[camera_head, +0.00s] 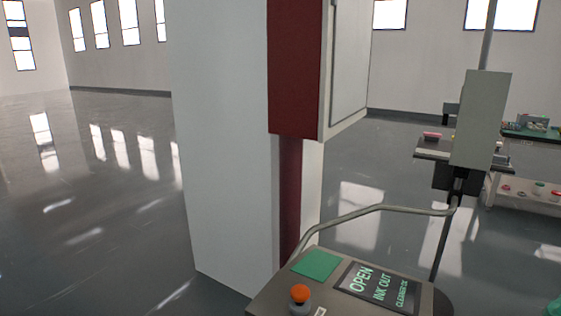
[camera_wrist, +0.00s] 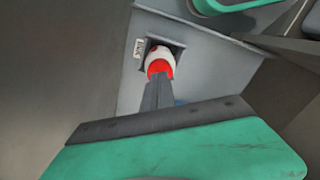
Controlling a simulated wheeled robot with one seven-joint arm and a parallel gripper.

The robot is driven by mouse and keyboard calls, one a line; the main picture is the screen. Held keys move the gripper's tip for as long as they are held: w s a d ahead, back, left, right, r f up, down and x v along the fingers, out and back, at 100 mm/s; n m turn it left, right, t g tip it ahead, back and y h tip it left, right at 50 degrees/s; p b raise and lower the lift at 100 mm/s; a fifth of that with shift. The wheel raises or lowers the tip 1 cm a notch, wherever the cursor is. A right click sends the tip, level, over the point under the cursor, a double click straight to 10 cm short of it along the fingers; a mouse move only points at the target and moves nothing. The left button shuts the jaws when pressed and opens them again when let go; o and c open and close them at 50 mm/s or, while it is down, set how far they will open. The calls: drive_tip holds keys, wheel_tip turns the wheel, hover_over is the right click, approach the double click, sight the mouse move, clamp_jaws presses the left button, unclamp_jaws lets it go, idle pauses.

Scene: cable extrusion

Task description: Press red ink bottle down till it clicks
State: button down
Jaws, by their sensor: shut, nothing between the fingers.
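The red ink bottle (camera_wrist: 160,63) shows in the wrist view, with a white upper part and a red lower part. It sits in a square opening (camera_wrist: 177,50) in a grey panel, beside a small INK label (camera_wrist: 138,49). My gripper (camera_wrist: 158,80) is shut and empty, its fingertips overlapping the bottle's red end in the picture. I cannot tell whether they touch it. The fingers hide part of the bottle and panel. I cannot make out the bottle or my gripper in the head view.
A control box in the head view carries an orange button (camera_head: 300,293) and a display (camera_head: 379,289) reading OPEN, INK OUT and CLEANER OK. A bent grey rail (camera_head: 380,207) rises behind it. A white and red column (camera_head: 235,150) stands left. Open floor (camera_head: 90,200) lies further left.

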drive_tip(key=shift+f+b, duration=0.7)
drive_tip(key=shift+f, duration=0.45)
wheel_tip(320, 180, up, 8)
drive_tip(key=p, duration=0.6)
idle(0.4)
drive_tip(key=shift+r, duration=0.1)
